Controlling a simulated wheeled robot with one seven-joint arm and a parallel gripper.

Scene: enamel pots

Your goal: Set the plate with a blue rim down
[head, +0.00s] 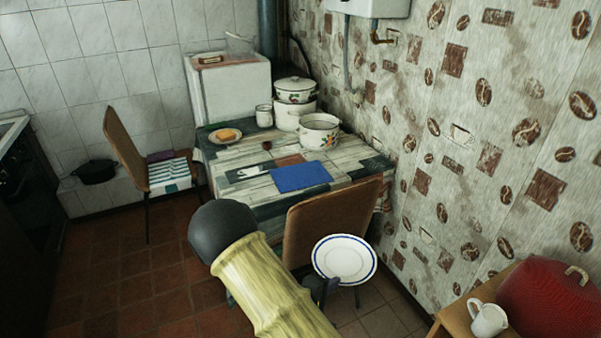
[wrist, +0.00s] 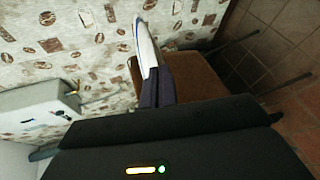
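The white plate with a blue rim (head: 344,259) is held in the air, its face turned to the head camera, in front of the near chair's back. In the wrist view the plate (wrist: 147,48) shows nearly edge-on at the fingertips. My gripper (wrist: 157,80) is shut on the plate's edge. In the head view the gripper is mostly hidden; a dark finger shows at the plate's lower left.
The table (head: 235,151) bears stacked pots, a mug, bread on a dish and a blue mat (head: 300,176). The brown chair (head: 325,220) stands at its near side. A white jug (head: 487,318) and a red object (head: 550,302) are at lower right.

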